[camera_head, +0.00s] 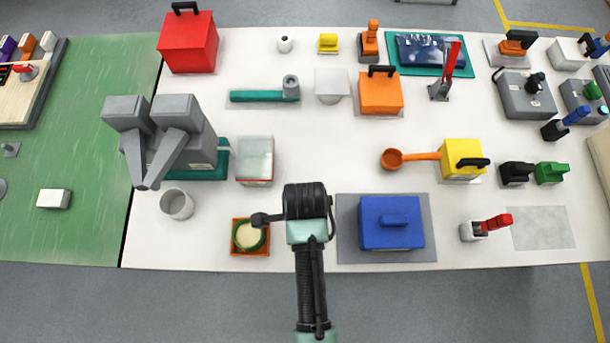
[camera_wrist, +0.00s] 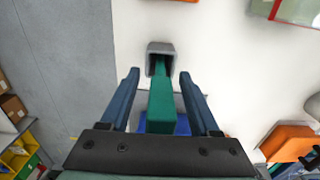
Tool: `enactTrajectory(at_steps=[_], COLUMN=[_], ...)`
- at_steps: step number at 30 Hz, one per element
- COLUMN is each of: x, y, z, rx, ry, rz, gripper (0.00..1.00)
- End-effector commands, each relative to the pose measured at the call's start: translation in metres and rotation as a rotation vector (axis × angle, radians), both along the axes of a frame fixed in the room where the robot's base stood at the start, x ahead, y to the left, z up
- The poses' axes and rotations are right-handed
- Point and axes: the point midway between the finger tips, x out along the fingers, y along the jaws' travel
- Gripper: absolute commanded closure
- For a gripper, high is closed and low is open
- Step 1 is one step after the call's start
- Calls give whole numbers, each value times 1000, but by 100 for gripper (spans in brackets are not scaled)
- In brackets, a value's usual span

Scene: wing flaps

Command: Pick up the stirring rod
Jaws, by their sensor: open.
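In the wrist view my gripper (camera_wrist: 159,74) is open, its two dark blue fingers spread to either side of a green bar, taken as the stirring rod (camera_wrist: 161,105). The rod's thin end goes into a grey, square-mouthed holder (camera_wrist: 152,49) past the fingertips. The rod widens toward the palm. Gaps show between the rod and both fingers. In the head view my arm covers the middle front of the table; the rod, holder and fingertips are hidden there.
A blue box (camera_head: 391,235) on a grey mat stands right of my arm. An orange tray (camera_head: 235,250) with a round bowl is at left. The table's front edge is close.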

Motion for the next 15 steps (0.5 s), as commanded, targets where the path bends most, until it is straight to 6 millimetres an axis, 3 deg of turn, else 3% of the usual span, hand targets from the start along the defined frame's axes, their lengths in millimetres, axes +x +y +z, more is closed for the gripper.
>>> enactTrajectory(at_steps=[7, 15], x=[0, 0], y=[0, 0], z=[-2, -2], rx=[0, 0], ry=[0, -1], rz=[0, 0], gripper=[38, 84])
